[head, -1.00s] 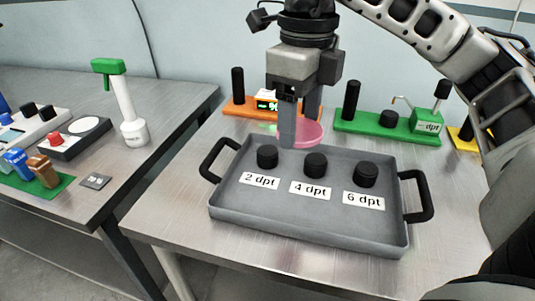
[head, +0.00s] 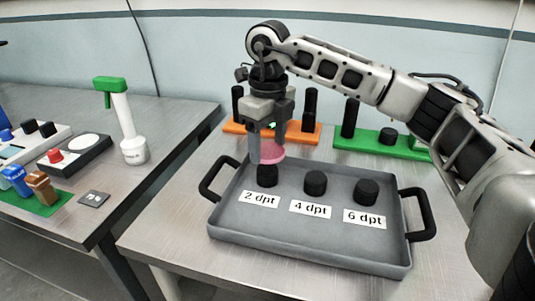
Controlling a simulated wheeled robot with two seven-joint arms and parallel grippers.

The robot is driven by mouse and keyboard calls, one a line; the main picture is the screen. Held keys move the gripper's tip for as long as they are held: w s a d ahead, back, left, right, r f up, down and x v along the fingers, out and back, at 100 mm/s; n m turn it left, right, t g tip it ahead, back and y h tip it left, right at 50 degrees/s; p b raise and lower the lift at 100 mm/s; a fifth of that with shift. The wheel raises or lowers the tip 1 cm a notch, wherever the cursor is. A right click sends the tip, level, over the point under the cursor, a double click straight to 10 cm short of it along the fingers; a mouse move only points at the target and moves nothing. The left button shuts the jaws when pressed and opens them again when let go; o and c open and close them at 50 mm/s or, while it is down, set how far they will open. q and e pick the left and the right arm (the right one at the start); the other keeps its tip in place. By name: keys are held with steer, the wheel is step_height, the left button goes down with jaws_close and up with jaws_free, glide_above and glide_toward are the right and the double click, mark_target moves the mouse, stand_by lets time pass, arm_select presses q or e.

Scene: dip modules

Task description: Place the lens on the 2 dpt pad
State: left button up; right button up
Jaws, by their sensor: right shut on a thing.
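My right gripper (head: 267,155) points down over the back left of the grey tray (head: 310,247). It is shut on a pink, see-through round lens (head: 271,151). The lens is right above the black 2 dpt pad (head: 267,177); I cannot tell whether they touch. The gripper fingers hide part of the lens. The 2 dpt label (head: 259,199) lies in front of that pad. The 4 dpt pad (head: 315,184) and the 6 dpt pad (head: 366,192) stand to its right, both bare. My left gripper is not in view.
Behind the tray stand an orange base (head: 308,138) with black posts and a green base (head: 375,143) with black posts. The tray has raised black handles (head: 417,214). A second table at left holds a green-and-white device (head: 124,120) and several small items.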

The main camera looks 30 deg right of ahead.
mark_target(268, 149)
steer(key=shift+w+d+f, duration=0.1)
steer(key=shift+w+f, duration=0.05)
steer(key=shift+f, duration=0.8)
steer(key=shift+w+f, duration=0.1)
steer(key=shift+f, duration=0.8)
steer(key=shift+f, duration=0.2)
steer(key=o, duration=0.9)
steer(key=shift+o, duration=0.2)
steer(key=shift+r, duration=0.1)
step_height(268, 149, up, 12)
steer(key=shift+r, duration=0.15)
